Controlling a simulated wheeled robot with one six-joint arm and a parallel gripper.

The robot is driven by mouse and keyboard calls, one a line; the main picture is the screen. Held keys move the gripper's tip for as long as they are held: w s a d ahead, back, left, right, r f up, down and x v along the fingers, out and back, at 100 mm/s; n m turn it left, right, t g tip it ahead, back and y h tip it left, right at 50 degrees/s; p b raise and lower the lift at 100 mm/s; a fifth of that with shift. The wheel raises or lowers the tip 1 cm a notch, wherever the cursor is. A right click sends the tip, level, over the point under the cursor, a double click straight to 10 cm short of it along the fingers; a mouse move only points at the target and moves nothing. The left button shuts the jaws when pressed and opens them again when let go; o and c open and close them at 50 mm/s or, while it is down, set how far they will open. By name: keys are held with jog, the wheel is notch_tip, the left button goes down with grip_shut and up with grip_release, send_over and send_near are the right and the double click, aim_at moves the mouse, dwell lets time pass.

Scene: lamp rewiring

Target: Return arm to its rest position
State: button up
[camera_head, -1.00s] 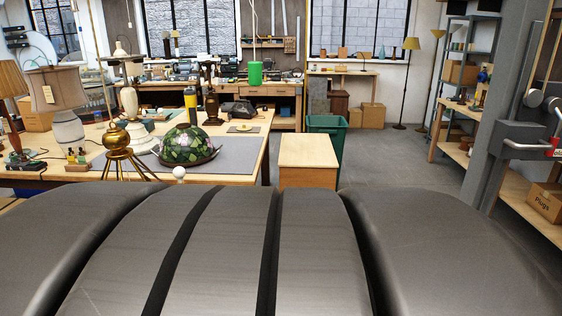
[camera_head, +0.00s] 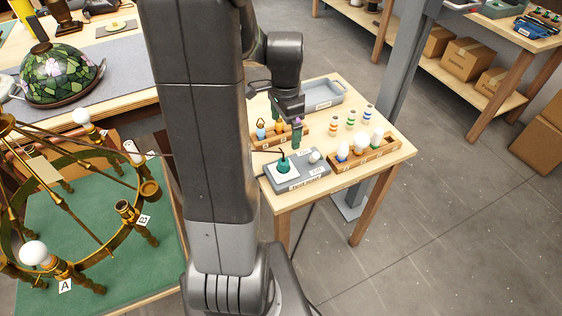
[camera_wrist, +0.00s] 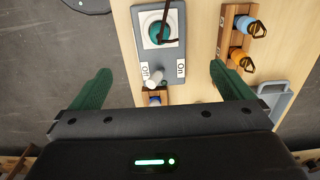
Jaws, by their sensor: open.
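My arm (camera_head: 205,130) rises through the middle of the head view and bends down over a small wooden side table (camera_head: 385,133). My gripper (camera_head: 288,130) is above the table, near the test box. In the wrist view its two green fingers are spread wide with nothing between them (camera_wrist: 162,85). The grey test box (camera_head: 309,182) has a green round part on a white plate (camera_head: 285,170) and a pale knob (camera_head: 314,156). The box also shows in the wrist view (camera_wrist: 174,58), marked On and Off.
A wooden rack of bulbs (camera_head: 372,158), several striped pieces and a grey tray (camera_head: 322,97) share the side table. A brass chandelier (camera_head: 75,215) stands on a green mat at left, with white bulbs and labels A and B. Shelving is at upper right; open floor lies at lower right.

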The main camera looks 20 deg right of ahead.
notch_tip(320, 180, down, 6)
jog(key=b, duration=0.3)
jog(key=shift+f+b, duration=0.15)
jog(key=shift+b, duration=0.15)
dwell(0.4)
notch_tip(320, 180, up, 10)
jog(key=p, duration=0.5)
jog(key=shift+a, duration=0.1)
